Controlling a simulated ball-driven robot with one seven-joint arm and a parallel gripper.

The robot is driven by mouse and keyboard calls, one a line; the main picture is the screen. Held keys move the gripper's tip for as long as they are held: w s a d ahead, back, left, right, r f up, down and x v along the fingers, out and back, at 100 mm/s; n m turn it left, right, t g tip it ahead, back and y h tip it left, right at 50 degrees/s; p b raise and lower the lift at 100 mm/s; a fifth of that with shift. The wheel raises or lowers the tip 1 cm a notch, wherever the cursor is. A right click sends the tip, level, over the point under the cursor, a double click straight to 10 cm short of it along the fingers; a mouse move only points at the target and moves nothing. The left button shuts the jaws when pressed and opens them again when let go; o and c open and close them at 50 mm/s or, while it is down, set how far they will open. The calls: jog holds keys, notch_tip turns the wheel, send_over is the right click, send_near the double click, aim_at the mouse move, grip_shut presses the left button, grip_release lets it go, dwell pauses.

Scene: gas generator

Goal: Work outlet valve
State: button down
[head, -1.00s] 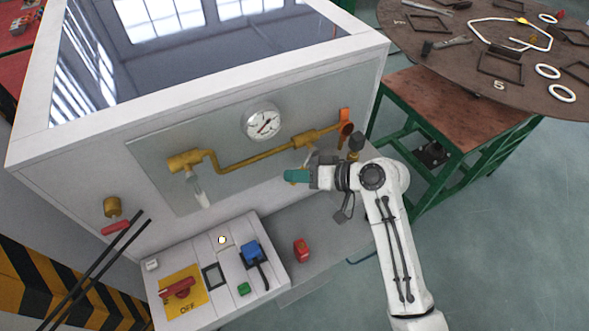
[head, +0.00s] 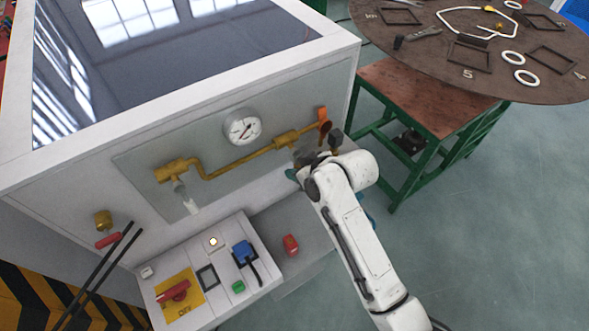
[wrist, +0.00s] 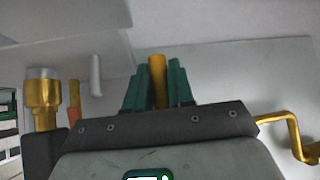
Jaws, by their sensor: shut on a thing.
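The gas generator's front panel carries a brass pipe (head: 235,163) with a valve body (head: 285,140) near its right end and an orange handle (head: 322,115) beyond it. My gripper (wrist: 158,85) has teal fingers, one on each side of an upright yellow-gold bar (wrist: 158,72), and is shut on it. I cannot tell surely whether this bar is the outlet valve's lever. In the head view my arm mostly hides the gripper, just below the pipe's right end. The bent pipe shows at the right of the wrist view (wrist: 296,135).
A round gauge (head: 242,127) sits above the pipe. A brass fitting (wrist: 43,95) stands close to the left of my gripper in the wrist view. A control box (head: 210,270) with switches is below left. A round table (head: 440,75) stands at the right; open floor lies before it.

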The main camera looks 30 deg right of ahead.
jog(key=shift+d+f, duration=0.1)
dwell(0.4)
jog(key=c, duration=1.1)
grip_release()
jog(key=shift+d, duration=0.1)
